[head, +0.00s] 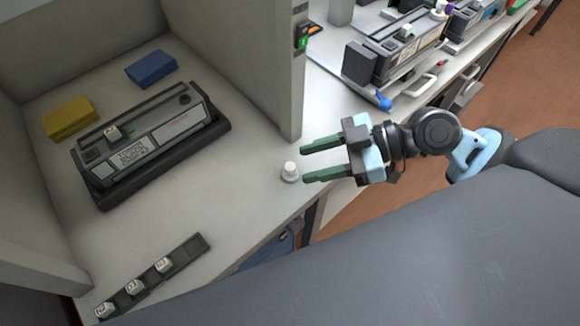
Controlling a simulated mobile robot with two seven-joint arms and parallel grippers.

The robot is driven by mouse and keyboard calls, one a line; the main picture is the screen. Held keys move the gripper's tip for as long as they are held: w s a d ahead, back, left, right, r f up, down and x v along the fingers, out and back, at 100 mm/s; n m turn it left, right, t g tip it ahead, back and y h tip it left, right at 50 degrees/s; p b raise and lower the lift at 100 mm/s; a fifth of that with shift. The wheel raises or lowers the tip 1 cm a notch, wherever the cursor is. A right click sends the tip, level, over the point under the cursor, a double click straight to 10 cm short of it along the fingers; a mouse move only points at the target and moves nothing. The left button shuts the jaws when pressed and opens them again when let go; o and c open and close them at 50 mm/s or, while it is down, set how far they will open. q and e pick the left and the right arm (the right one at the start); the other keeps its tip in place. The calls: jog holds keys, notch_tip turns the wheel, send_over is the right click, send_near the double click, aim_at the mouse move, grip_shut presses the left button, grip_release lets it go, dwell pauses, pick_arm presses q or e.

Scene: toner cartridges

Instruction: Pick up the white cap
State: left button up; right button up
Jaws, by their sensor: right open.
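The white cap (290,172) stands upright on the pale counter, near its front edge and close to the end of the partition wall. My right gripper (304,163) comes in from the right with its two green fingers apart and pointing left. The fingertips are just right of the cap, one towards the back and one towards the front. In this view the cap sits at or just beyond the tips; I cannot tell the height of the fingers above the counter. Nothing shows between the fingers. My left gripper is not in view.
A toner cartridge (150,146) lies in a dark tray at left, with yellow (70,117) and blue (151,68) blocks behind. A dark strip (188,256) with several white-topped pieces lies in front. The partition wall (240,60) rises behind the cap. More cartridges (400,45) stand at right.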

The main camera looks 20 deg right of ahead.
aim_at(290, 166)
jog(key=shift+w+a+f, duration=0.15)
jog(key=shift+a, duration=0.25)
jog(key=p+x, duration=0.1)
jog(key=x, duration=0.2)
jog(key=shift+w+a, duration=0.1)
jog(key=shift+w, duration=0.1)
jog(key=shift+w+a+f, duration=0.1)
jog(key=shift+a+f, duration=0.2)
jog(key=shift+a, duration=0.1)
grip_shut()
